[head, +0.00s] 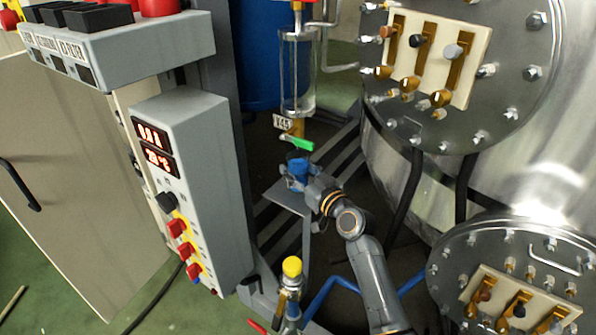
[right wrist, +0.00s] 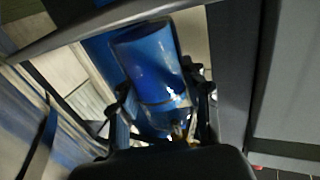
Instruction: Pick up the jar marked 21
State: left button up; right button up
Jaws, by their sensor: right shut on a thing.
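A small blue jar (head: 299,171) is between the fingers of my right gripper (head: 294,177), just above or on a small grey shelf plate (head: 287,197); I cannot tell if it touches the plate. In the right wrist view the blue jar (right wrist: 148,65) fills the middle, with a dark finger of my right gripper (right wrist: 162,98) on each side. The gripper is shut on it. The number on the jar cannot be read. My left gripper is not in view.
A glass cylinder (head: 297,75) with a V45 tag (head: 283,123) and a green-handled valve (head: 297,143) hangs just above the jar. A grey control box (head: 200,170) stands left. Steel vessels with bolted flanges (head: 470,135) stand right. A yellow-topped valve (head: 291,268) is in front.

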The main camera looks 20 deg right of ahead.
aim_at(304, 173)
jog(key=shift+r, duration=0.35)
jog(key=shift+s+d+f, duration=0.1)
jog(key=shift+s+d, duration=0.05)
jog(key=shift+s, duration=0.25)
jog(key=v, duration=0.4)
jog(key=shift+s+d+p, duration=0.1)
jog(key=shift+s+p, duration=0.25)
jog(key=shift+p, duration=0.05)
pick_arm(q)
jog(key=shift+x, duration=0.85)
pick_arm(e)
jog(key=v, duration=1.2)
